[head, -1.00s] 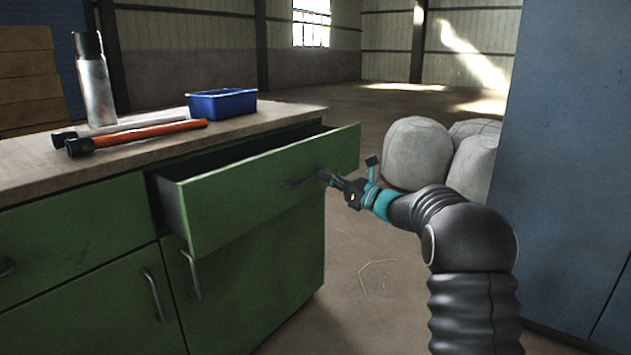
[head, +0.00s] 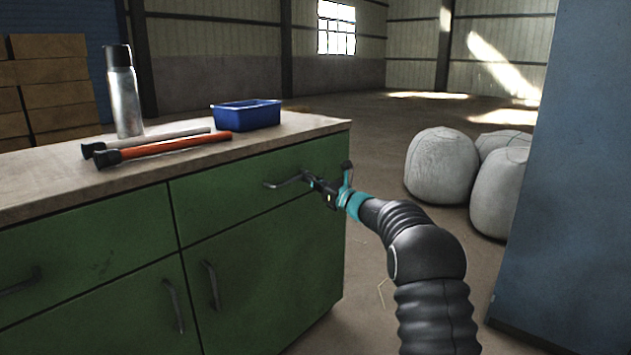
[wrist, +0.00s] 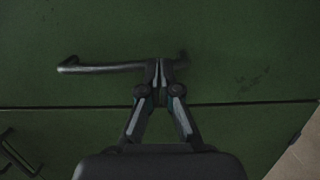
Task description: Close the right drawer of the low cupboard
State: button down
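The low cupboard (head: 270,262) is green with a pale worktop. Its right drawer (head: 235,190) sits flush with the cupboard front, with no gap showing in the head view. The drawer's bar handle (head: 285,183) also shows in the wrist view (wrist: 100,67). My gripper (head: 307,178) is at the right end of this handle, in front of the drawer face. In the wrist view its fingertips (wrist: 159,68) are together at the handle's right part. Whether the bar is pinched between them is hard to make out.
On the worktop stand a blue bin (head: 247,115), a metal flask (head: 124,95), an orange-handled tool (head: 175,148) and a pale-handled one. A blue cabinet (head: 565,180) stands at right. White sacks (head: 440,165) lie on the floor behind.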

jog(key=shift+a, duration=0.35)
